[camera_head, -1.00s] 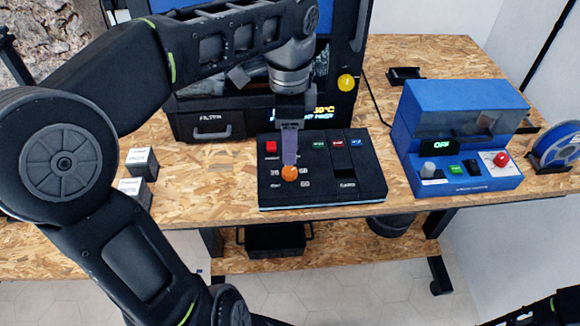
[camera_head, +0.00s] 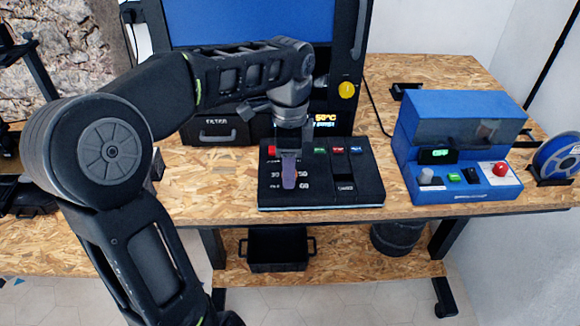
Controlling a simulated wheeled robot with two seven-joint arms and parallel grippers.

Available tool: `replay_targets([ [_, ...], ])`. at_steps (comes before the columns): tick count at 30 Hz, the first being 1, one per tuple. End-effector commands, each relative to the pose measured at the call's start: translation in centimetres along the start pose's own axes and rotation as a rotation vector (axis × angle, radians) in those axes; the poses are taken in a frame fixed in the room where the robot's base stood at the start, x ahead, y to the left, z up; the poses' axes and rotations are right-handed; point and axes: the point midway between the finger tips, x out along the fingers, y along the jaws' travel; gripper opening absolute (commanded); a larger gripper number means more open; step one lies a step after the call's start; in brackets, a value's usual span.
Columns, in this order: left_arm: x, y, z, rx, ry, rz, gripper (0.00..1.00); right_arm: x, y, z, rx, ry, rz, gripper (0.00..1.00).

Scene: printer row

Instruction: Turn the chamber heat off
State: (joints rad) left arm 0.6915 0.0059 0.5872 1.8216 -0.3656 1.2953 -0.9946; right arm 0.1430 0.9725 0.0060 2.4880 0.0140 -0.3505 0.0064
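A black control panel (camera_head: 364,184) lies on the bench in front of the printer, with red, green and blue controls along its top and a temperature dial marked with numbers at its left. The dial's orange knob is hidden behind my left gripper (camera_head: 289,180). That gripper points down over the dial; its fingers overlap in this view, so their gap and any hold on the knob cannot be seen. The printer display (camera_head: 325,118) shows lit temperature text, partly covered by my arm. My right gripper is out of view.
A blue machine (camera_head: 457,120) with a red button stands right of the panel. A blue spool (camera_head: 556,155) is at the far right. The printer's filter drawer (camera_head: 218,131) is behind my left arm. Bare bench (camera_head: 215,185) lies left of the panel.

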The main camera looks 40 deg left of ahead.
Motion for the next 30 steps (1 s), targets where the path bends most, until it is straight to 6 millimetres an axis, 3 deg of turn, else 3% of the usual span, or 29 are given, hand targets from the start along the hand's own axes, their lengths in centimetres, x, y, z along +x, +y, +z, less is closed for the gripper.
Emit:
replay_targets([
  [16, 0.01, 0.02, -0.01, 0.000, 0.000, 0.000, 0.01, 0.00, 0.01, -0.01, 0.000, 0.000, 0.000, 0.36],
  [30, 0.04, 0.03, -0.03, -0.031, 0.000, 0.000, 0.00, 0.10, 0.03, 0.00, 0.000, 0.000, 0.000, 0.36],
])
